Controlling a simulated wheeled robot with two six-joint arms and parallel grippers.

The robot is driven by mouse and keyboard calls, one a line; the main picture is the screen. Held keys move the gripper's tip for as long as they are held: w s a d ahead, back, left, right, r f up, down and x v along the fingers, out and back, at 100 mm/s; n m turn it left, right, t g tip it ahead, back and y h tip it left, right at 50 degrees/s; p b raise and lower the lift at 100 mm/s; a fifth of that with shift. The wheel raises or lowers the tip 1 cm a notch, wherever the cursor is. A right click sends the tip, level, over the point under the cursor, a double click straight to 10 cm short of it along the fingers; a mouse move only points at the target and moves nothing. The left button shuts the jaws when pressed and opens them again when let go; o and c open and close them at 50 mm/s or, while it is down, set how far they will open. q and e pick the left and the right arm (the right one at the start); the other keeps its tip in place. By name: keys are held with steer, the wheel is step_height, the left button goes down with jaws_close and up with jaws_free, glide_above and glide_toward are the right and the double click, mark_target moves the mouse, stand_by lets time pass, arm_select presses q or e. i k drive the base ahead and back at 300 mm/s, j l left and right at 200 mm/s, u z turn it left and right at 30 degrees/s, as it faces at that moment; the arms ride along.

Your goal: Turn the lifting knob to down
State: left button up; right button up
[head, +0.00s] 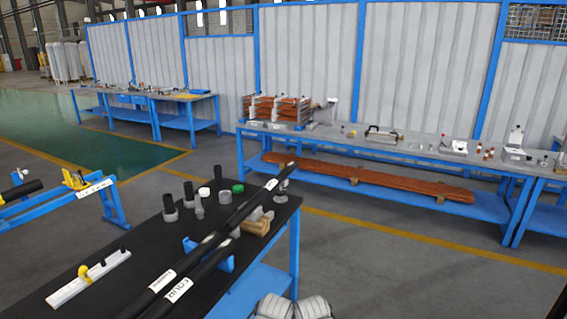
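No part that I can identify for certain as the lifting knob shows in the head view. A small yellow knob-like piece (84,272) stands on a white bar (92,280) on the black-topped table. Another yellow fitting (74,180) sits on a blue frame at the far left. Both are too small to read a setting or a marking for down. Neither of my grippers can be made out. Two grey rounded parts at the bottom edge, right of the table, look like parts of my own body.
The black table (130,243) holds long black rods (213,243) on a blue rest, several grey and black cylinders and a green cap (238,188). A long blue workbench (400,149) with small parts stands along the white panels (311,60). Grey floor (400,265) between them is clear.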

mark_target(279, 193)
steer(key=i+l+u, duration=0.3)
steer(key=i+l, duration=1.1)
steer(key=i+l+u, duration=0.15)
steer(key=i+l, duration=0.4)
steer(key=l, duration=0.25)
